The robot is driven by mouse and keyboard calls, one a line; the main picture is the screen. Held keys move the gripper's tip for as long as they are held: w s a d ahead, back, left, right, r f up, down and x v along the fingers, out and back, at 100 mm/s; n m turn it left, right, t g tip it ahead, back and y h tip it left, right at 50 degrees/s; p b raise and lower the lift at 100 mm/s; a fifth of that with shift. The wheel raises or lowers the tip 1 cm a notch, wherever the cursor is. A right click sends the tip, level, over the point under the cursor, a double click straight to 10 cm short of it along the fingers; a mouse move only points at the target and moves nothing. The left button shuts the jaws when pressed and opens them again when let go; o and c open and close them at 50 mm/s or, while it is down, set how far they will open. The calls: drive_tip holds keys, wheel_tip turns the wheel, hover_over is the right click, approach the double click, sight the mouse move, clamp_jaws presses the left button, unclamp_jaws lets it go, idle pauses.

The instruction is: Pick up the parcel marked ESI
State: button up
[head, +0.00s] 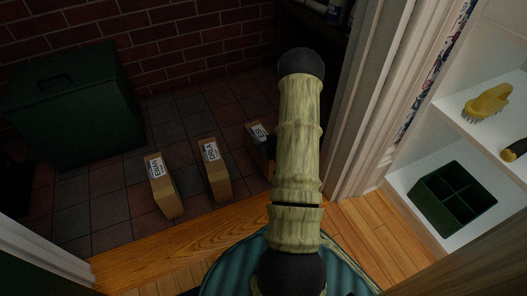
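Three brown parcels with white labels stand in a row on the dark tiled floor beyond the doorway. The right one, the parcel marked ESI (257,134), is partly hidden by my bamboo-patterned arm. Only its labelled top and left part show, and its lower part is dark. My arm rises through the middle of the head view to a black joint at the top. My gripper is not visible.
A dark green lidded bin (75,110) stands left, by the brick wall. A wooden threshold (165,250) and white door frame (372,100) bound the opening. At right, white shelves hold a yellow brush (488,103) and a green divided box (452,197). Tiles left of the parcels are clear.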

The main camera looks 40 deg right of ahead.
clamp_jaws()
drive_tip(key=shift+r, duration=0.2)
wheel_tip(320, 180, up, 10)
drive_tip(key=p, duration=0.7)
drive_tip(key=shift+p, duration=0.35)
drive_tip(key=shift+f, duration=0.15)
